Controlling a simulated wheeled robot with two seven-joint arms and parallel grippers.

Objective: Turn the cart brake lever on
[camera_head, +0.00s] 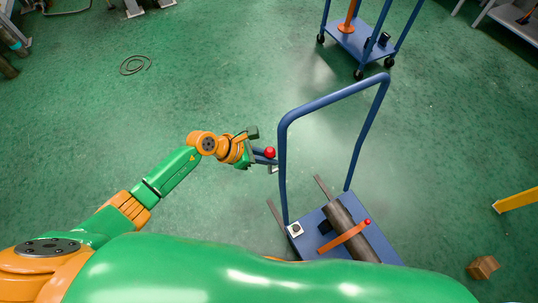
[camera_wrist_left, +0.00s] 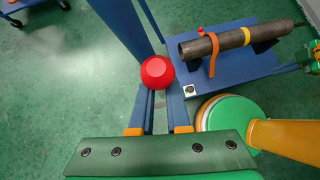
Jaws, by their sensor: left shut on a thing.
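A red ball knob (camera_head: 270,152), which looks like the end of the brake lever, is just left of the handle frame. My left gripper (camera_head: 266,157) is shut on the red knob. In the left wrist view the knob (camera_wrist_left: 157,71) sits at the tips of the two fingers (camera_wrist_left: 160,98). The lever's shaft is hidden behind the knob and fingers. My right gripper is not in view.
A brown pipe (camera_head: 351,228) lies on the cart under an orange strap (camera_head: 343,239). A second blue cart (camera_head: 358,40) stands at the back. A wooden block (camera_head: 483,267) and a yellow bar (camera_head: 515,200) are at right. A coiled hose (camera_head: 135,65) lies on otherwise clear green floor.

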